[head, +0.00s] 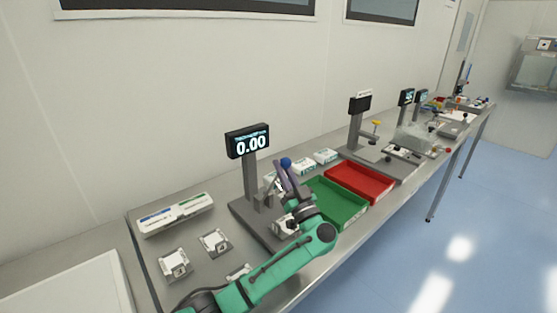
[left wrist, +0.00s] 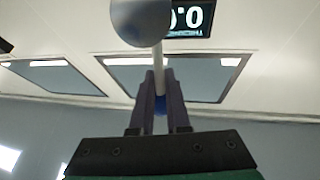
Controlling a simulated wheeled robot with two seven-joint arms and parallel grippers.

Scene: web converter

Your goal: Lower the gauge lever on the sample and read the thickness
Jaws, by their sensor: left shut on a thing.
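The thickness gauge (head: 250,175) stands on the bench as a grey post with a dark display (head: 248,141) reading 0.00. Part of the display also shows at the top of the left wrist view (left wrist: 188,17). The lever's blue ball knob (head: 286,162) is up beside the post. My left gripper (head: 283,172) is at the lever, shut on it; in the left wrist view its fingers (left wrist: 159,88) close around the pale rod, with a round grey knob in front. A whitish piece (head: 284,226), possibly the sample, is partly hidden by my arm at the gauge's base.
Green tray (head: 336,218) and red tray (head: 387,188) lie right of the gauge. Small white boxes (head: 325,156) are behind them. Two square pieces (head: 215,242) (head: 174,264) and a white case (head: 175,214) lie left. Another post instrument (head: 356,125) stands farther along the bench.

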